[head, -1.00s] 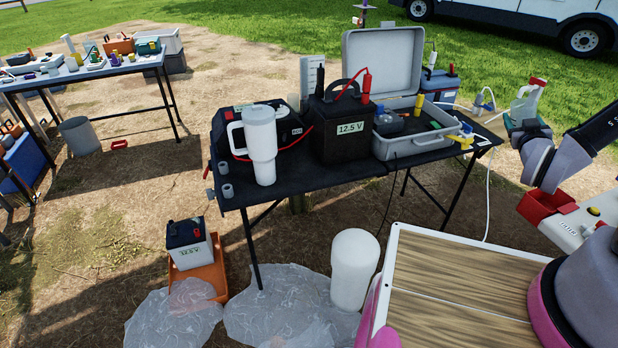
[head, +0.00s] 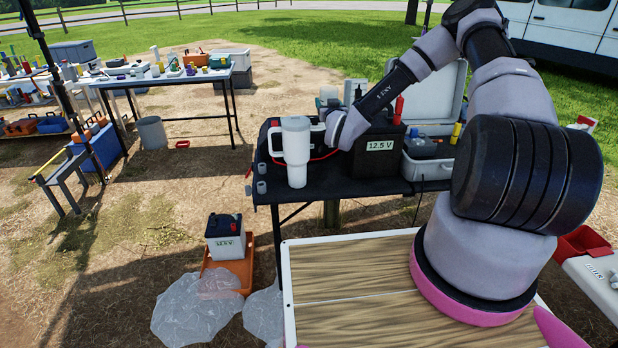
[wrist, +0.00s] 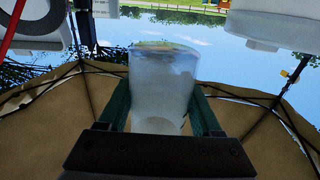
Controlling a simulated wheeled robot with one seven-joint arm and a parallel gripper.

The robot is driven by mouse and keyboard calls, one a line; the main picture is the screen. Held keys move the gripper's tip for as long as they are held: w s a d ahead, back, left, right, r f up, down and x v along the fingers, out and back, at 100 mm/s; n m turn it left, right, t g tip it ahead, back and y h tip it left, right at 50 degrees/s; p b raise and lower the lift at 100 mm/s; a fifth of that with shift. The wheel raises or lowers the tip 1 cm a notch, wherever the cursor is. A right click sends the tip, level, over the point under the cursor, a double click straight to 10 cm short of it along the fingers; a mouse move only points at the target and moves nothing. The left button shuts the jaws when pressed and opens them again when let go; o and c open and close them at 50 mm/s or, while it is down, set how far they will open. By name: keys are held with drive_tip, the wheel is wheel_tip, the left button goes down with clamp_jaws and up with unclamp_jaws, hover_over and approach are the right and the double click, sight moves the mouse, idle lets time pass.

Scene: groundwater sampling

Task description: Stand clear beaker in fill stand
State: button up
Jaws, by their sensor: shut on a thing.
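My gripper (wrist: 160,88) is shut on the clear beaker (wrist: 163,75), with a green finger on each side of it. The wrist view is upside down, with sky and tan canopy behind the beaker. In the head view my arm reaches over the black table (head: 335,190). A pale, see-through shape just beyond my wrist seems to be the beaker (head: 328,93), between the white tumbler and the grey vented box. I cannot pick out the fill stand for certain; that spot is partly hidden.
The white handled tumbler (head: 296,150) stands left of my wrist. A black 12.5 V battery (head: 378,152) and an open grey case (head: 432,165) stand to the right. Small grey cups (head: 262,187) sit at the table's left edge. A wood-topped surface (head: 350,285) lies in front.

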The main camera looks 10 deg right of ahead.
wheel_tip(320, 180, down, 27)
drive_tip(key=shift+f, duration=0.2)
drive_tip(key=shift+f, duration=0.1)
drive_tip(key=o, duration=1.4)
